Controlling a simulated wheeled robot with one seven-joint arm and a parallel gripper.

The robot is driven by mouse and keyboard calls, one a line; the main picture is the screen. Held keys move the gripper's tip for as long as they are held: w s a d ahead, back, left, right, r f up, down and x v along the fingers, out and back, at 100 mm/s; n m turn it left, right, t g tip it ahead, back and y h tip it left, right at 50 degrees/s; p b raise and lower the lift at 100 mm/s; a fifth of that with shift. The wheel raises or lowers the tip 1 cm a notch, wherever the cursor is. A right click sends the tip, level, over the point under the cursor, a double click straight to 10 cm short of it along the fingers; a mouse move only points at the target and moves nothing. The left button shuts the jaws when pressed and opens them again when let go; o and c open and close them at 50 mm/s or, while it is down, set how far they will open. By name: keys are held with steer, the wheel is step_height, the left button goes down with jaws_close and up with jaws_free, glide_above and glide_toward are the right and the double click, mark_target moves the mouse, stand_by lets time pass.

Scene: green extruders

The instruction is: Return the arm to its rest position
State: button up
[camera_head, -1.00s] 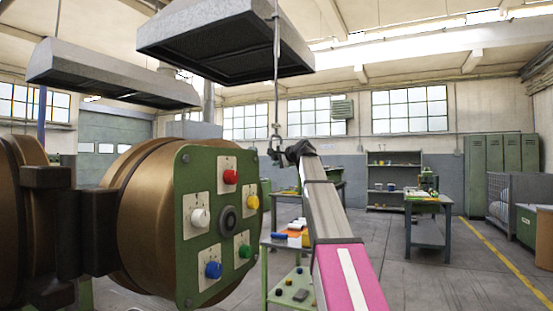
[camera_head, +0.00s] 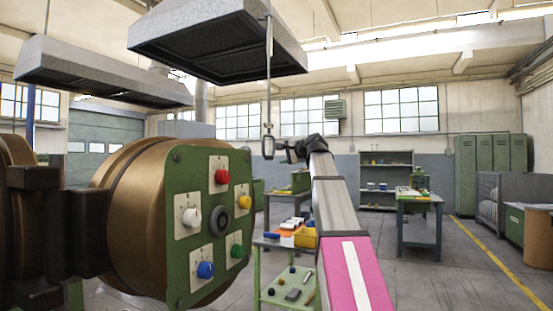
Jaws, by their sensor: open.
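My arm (camera_head: 333,205), with a grey link and a pink section with a white stripe, reaches forward from the bottom right of centre. My gripper (camera_head: 281,148) is at its far end, small and dark, in front of the back windows. It is open, and I see nothing held in it. A hanging hook (camera_head: 268,145) on a rod overlaps the gripper's tip in the picture; I cannot tell whether they touch.
The green button panel (camera_head: 211,225) on a bronze extruder stands close on the left. A hood (camera_head: 215,45) hangs above. A green cart (camera_head: 285,285) with small items is left of my arm. A workbench (camera_head: 420,222) stands further right. Open floor (camera_head: 430,275) lies to the right.

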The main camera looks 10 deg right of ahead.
steer(key=shift+s+d+r, duration=0.15)
steer(key=shift+s+d, duration=0.2)
steer(key=shift+s, duration=0.25)
steer(key=s+a+f+n+g+h, duration=0.2)
steer(key=f+g, duration=0.1)
steer(key=f, duration=2)
steer(key=s+a+f+n+g+h, duration=0.1)
steer(key=a+f+n+g+h, duration=0.15)
steer(key=f, duration=1.95)
steer(key=s+f+n+g+h, duration=0.2)
steer(key=s+f+n+g, duration=0.1)
steer(key=s+f, duration=0.9)
steer(key=s+a+f+n+g+h, duration=0.1)
steer(key=s+f+n+g, duration=0.2)
steer(key=s+f, duration=1)
step_height(320, 180, down, 8)
steer(key=shift+f+g+h, duration=0.1)
steer(key=shift+g+h, duration=0.25)
steer(key=shift+g, duration=0.7)
steer(key=shift+a+n, duration=0.1)
steer(key=shift+n, duration=0.15)
